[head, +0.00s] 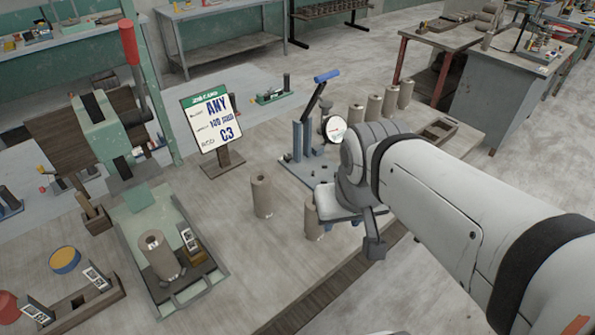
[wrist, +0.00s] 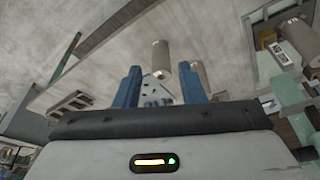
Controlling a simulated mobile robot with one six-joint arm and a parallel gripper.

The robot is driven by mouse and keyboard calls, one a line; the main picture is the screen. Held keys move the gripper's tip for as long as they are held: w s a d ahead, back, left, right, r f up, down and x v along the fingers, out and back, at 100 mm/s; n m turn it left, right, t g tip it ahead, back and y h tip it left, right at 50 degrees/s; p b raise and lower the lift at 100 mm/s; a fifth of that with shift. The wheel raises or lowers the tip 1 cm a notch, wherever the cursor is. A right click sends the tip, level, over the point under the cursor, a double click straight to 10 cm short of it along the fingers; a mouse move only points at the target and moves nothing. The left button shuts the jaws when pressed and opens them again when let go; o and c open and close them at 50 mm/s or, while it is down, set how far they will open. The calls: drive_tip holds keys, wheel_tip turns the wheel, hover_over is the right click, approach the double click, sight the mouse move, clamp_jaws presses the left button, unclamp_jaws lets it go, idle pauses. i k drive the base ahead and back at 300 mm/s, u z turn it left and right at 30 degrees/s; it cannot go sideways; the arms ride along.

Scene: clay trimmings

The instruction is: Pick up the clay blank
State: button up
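Several tan, hollow cylindrical clay blanks stand upright; the frames do not single one out. One blank (head: 311,218) stands just left of my gripper (head: 341,224) in the head view. Another blank (head: 261,195) stands farther left on the bench. In the wrist view my gripper (wrist: 161,88) is open with two blue fingers apart. One blank (wrist: 162,58) appears in the gap beyond the fingertips, and I see no contact. Another blank (wrist: 201,78) is partly hidden behind the right finger. A third blank (head: 160,255) stands in a green tray (head: 128,255).
A blue-handled gauge fixture (head: 305,140) stands behind my gripper. Several more blanks (head: 375,107) stand in a row at the back right. A sign (head: 212,122) reading "ANY" and "C3" and a red-handled press (head: 130,45) are left. The bench is bare around the middle blanks.

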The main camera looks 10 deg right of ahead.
sight(314, 232)
drive_tip(key=z, duration=0.35)
drive_tip(key=k, duration=1.1)
drive_tip(key=u, duration=0.6)
drive_tip(key=i, duration=0.5)
drive_tip(key=u, duration=0.05)
